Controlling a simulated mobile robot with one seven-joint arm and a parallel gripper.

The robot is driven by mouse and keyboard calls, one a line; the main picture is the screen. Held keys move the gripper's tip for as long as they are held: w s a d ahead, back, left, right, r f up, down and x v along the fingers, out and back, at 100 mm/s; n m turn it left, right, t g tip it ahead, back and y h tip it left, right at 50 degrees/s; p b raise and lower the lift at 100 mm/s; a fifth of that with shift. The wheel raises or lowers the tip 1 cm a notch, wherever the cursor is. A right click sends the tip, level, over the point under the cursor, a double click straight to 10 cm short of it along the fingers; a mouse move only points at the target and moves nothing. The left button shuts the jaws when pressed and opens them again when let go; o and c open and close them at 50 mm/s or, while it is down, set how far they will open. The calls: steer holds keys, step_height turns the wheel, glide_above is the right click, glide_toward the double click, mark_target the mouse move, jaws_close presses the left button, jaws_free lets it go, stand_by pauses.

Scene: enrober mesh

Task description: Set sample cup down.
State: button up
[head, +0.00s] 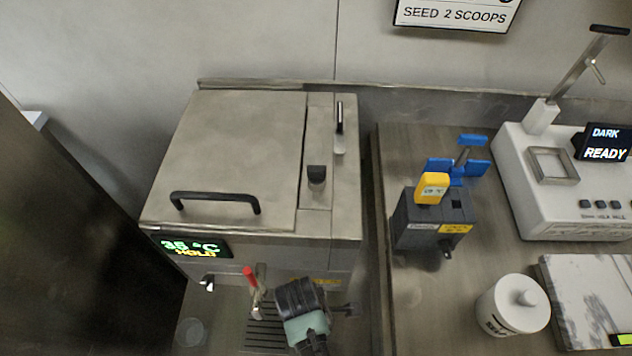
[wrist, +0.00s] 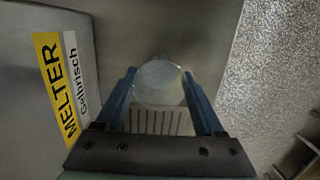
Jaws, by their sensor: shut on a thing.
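The clear, round sample cup (wrist: 160,90) shows between the blue fingertips in the wrist view. My gripper (wrist: 159,76) is shut on it. Behind and below the cup in that picture is the slotted drip grate (wrist: 150,122), also seen under the melter front in the head view (head: 264,334). Whether the cup touches the surface below cannot be told. In the head view my gripper (head: 303,302) is at the right of the grate, in front of the melter (head: 225,150). I cannot make out the held cup there.
The melter's yellow label (wrist: 57,85) is close on the left in the wrist view. A red-handled tap (head: 251,284) stands over the grate. A faint clear round vessel (head: 190,332) is left of it.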

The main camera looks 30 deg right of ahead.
steer(key=o, duration=0.9)
steer(key=shift+f, duration=0.15)
steer(key=o, duration=0.4)
